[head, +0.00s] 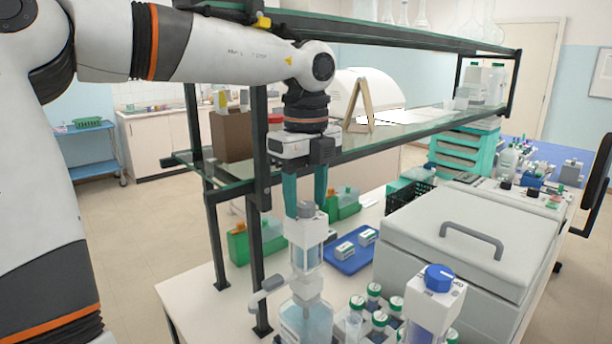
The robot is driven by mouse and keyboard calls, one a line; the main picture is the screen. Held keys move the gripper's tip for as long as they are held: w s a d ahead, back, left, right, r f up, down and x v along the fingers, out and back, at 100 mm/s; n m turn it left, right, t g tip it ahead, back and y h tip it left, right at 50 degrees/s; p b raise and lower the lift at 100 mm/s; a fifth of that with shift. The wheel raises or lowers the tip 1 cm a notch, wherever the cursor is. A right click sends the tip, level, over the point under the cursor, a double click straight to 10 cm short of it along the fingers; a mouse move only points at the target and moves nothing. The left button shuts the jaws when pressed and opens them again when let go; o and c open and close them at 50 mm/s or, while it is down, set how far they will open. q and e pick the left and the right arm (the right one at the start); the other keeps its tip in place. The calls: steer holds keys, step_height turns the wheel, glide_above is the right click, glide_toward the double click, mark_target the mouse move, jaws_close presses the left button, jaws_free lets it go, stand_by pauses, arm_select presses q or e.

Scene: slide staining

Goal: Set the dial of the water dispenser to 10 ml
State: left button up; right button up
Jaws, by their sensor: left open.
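A bottle-top dispenser (308,256) stands upright on the white bench, with a clear cylinder, a grey side spout and a bottle of pale blue liquid (306,318). I take it for the water dispenser; its dial markings are too small to read. My left gripper (306,206) points down with its two teal fingers apart, one on each side of the dispenser's grey top. I cannot tell whether the fingers touch it. My right gripper is not in view.
A glass shelf with a dark frame (258,150) stands close beside my left arm. A second dispenser with a blue cap (439,277) and several green-capped bottles (373,296) stand to the right. A grey lidded box (470,245), a blue tray (347,262) and green containers (270,237) are near.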

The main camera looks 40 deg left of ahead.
mark_target(306, 205)
arm_select(q)
step_height(306, 205, up, 12)
steer(key=shift+f, duration=0.15)
stand_by(0.7)
